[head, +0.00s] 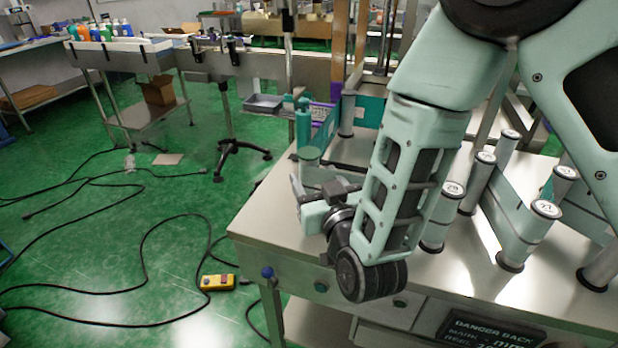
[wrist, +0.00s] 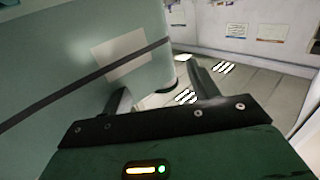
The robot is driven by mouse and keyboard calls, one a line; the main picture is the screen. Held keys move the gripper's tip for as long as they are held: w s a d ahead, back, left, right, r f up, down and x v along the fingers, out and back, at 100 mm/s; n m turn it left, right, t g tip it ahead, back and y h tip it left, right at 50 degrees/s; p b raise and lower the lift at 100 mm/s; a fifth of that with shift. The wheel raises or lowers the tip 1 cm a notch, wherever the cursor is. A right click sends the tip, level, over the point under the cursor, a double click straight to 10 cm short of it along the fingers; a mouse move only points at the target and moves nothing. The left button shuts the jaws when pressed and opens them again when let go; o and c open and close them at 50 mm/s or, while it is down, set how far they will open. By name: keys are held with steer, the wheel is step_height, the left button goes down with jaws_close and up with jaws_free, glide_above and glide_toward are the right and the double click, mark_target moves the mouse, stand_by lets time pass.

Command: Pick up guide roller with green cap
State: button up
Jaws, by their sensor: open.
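A roller with a round green cap (head: 309,154) stands upright near the left edge of the metal machine table in the head view. My gripper (head: 309,188) is low over that table edge, just in front of the roller and below its cap in the picture. The gripper hides the roller's lower part. In the wrist view, the two dark fingers of my gripper (wrist: 157,85) are spread apart with nothing between them. A large pale-green surface (wrist: 75,60) with a dark band and a blank label fills the left side there; I cannot tell whether it is the roller.
Several white-capped rollers, including one (head: 546,209), stand on the metal table (head: 465,262) to the right of my arm. A yellow box (head: 218,282) and black cables lie on the green floor at left.

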mark_target(312, 172)
steer(key=p+x, duration=0.1)
steer(key=x, duration=0.3)
steer(key=shift+w, duration=0.35)
steer(key=c, duration=1.1)
